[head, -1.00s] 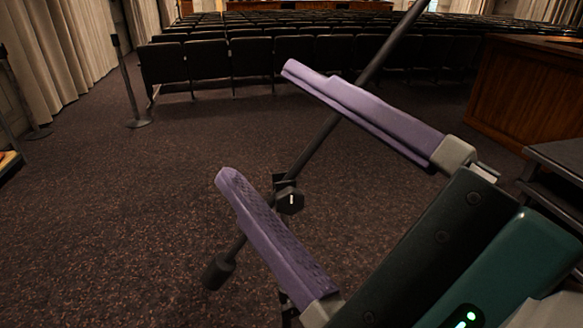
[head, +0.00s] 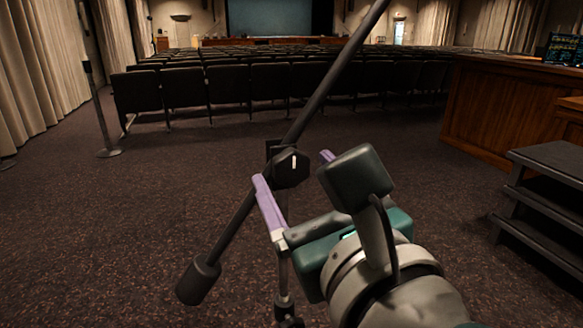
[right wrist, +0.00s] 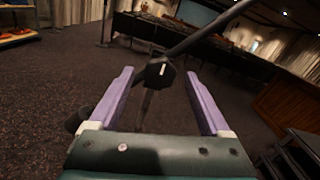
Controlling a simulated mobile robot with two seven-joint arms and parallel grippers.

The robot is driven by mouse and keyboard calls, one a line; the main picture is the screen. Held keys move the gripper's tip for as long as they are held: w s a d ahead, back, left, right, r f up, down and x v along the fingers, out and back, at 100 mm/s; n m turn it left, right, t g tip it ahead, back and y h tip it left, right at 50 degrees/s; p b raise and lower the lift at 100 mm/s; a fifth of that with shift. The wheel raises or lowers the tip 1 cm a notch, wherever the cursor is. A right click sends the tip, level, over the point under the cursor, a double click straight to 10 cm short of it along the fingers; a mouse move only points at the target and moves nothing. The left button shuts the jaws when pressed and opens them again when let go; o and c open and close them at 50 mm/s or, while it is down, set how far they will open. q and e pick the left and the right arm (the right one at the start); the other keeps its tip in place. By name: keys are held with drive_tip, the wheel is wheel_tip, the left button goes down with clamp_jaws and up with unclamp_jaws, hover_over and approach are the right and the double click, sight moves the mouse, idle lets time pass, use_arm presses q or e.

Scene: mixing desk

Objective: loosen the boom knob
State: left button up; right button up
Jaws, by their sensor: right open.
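The boom knob (head: 291,168) is a dark faceted knob with a white mark, at the joint where the slanting boom (head: 325,84) meets its upright stand (head: 282,270). In the right wrist view the knob (right wrist: 160,71) lies between the fingers, beyond their tips, its white mark close to upright. My right gripper (head: 293,168) has purple fingers, is open and empty, and points at the knob from the near side. In the head view the right finger is mostly hidden behind the wrist camera housing. My left gripper is not in view.
A dark cylindrical counterweight (head: 198,281) hangs on the boom's lower end. Dark steps (head: 545,195) and a wooden desk (head: 490,108) stand at the right. Rows of seats (head: 265,85) fill the back. Carpet around the stand is clear.

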drive_tip(key=shift+x, duration=1.05)
clamp_jaws()
